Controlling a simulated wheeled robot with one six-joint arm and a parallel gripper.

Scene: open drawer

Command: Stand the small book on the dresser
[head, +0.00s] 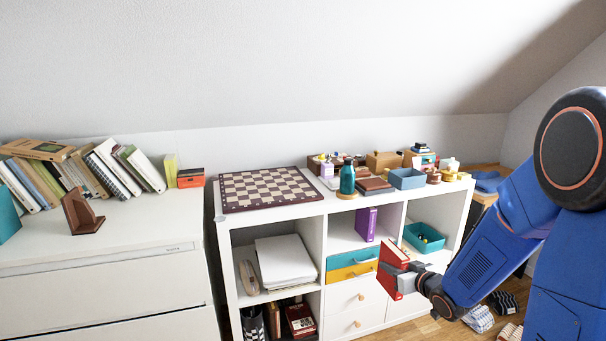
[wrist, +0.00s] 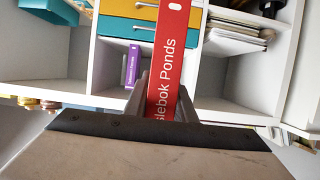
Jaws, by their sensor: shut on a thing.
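My gripper (head: 408,277) is in front of the white cube shelf, right of centre in the head view. It is shut on a small red book (head: 393,254), held in the air and tilted in the head view. In the wrist view the red spine (wrist: 172,60) with white lettering, partly readable as "lebok Ponds", stands between the two grey fingers (wrist: 165,98). The white dresser (head: 120,235) is at the far left of the head view, well away from my gripper. A brown wooden bookend (head: 83,214) stands on its top.
Leaning books (head: 95,170) and a small orange box (head: 190,177) line the back of the dresser top; its front right is clear. The cube shelf (head: 225,240) carries a chessboard (head: 268,188), a teal bottle (head: 347,178) and a blue bin (head: 407,179). Slippers (head: 479,319) lie on the floor.

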